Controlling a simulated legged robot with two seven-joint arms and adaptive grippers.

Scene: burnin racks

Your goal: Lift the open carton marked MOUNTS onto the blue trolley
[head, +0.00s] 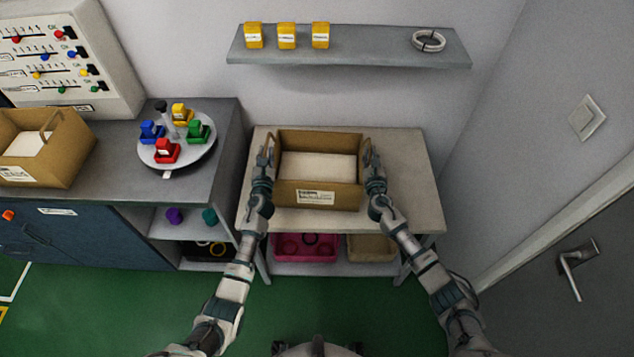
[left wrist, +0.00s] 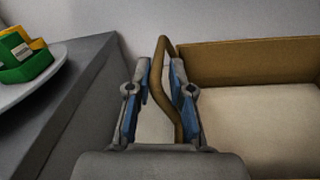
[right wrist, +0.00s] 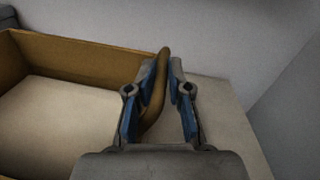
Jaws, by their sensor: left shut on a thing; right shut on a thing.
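An open brown carton (head: 317,196) with a white label and a pale inside stands on the light table, its label too small to read surely. My left gripper (head: 267,162) is shut on the carton's left handle (left wrist: 166,50), which runs between its blue-padded fingers. My right gripper (head: 372,160) is shut on the right handle (right wrist: 161,65). The carton looks level; I cannot tell whether it touches the tabletop. I see no blue trolley in these views.
The pale table (head: 410,170) has bare room right of the carton. A grey shelf (head: 375,53) hangs behind it. Left, a grey bench (head: 112,182) holds another open carton (head: 62,160) and a turntable (head: 200,148) with coloured bins. A pink crate (head: 290,256) sits underneath. A door stands right.

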